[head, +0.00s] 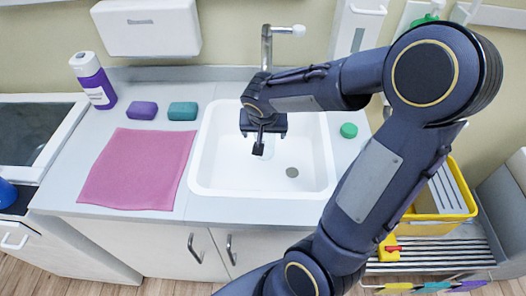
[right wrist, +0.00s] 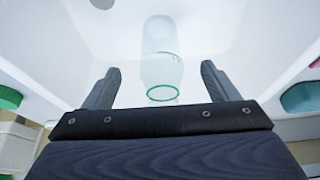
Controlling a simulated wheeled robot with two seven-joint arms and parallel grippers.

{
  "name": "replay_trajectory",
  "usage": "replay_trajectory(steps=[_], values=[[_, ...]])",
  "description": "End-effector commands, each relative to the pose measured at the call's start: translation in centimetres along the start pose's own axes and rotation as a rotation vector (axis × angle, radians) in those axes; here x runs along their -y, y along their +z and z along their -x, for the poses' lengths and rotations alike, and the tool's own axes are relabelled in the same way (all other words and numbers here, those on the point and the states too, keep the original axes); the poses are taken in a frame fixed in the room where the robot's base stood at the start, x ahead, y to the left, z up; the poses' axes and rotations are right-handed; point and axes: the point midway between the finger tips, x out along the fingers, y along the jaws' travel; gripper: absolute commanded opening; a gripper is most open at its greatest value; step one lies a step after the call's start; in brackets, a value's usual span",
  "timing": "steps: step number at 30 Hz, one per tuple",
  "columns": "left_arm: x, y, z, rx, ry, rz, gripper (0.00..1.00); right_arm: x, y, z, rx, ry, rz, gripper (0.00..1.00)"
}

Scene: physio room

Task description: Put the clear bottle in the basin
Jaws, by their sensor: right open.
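The white basin (head: 312,178) is set into the counter, with its drain showing on the floor. My right gripper (head: 264,138) is over the basin, pointing down into it. In the right wrist view its two fingers (right wrist: 157,82) are spread apart. The clear bottle (right wrist: 161,60), pale and see-through with a green ring at its near end, shows against the white basin between the fingers. There is a gap on each side of it. In the head view the gripper mostly hides the bottle. I cannot tell whether it stands or lies. My left gripper is not in view.
The tap (head: 266,48) rises behind the basin, close to my right gripper. A pink cloth (head: 138,170), a purple block (head: 142,110), a teal block (head: 183,111) and a purple bottle (head: 93,82) are to the left. A green round thing (head: 349,130) is right of the basin.

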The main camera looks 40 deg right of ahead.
Motion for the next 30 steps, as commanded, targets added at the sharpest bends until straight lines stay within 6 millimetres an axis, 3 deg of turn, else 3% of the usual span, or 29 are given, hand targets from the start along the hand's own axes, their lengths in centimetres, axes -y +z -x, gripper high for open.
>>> replay_trajectory(steps=[6, 13, 16, 20, 24, 30], values=[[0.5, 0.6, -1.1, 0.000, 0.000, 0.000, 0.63, 0.0, 4.1, 1.5, -0.003, -0.003, 0.002, 0.81], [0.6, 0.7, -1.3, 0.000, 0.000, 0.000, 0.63, -0.1, 6.1, 2.7, 0.005, -0.009, 0.005, 0.81], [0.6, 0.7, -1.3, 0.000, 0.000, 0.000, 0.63, -1.0, 7.6, 4.0, 0.041, -0.053, 0.038, 0.81], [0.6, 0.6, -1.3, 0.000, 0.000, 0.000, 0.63, -2.0, 11.4, 6.9, 0.105, -0.202, 0.144, 0.81], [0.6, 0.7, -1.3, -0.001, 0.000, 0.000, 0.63, -1.8, 15.2, 9.7, 0.113, -0.403, 0.279, 0.81], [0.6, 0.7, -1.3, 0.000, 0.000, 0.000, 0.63, -0.8, 17.8, 12.1, 0.062, -0.583, 0.401, 0.81]])
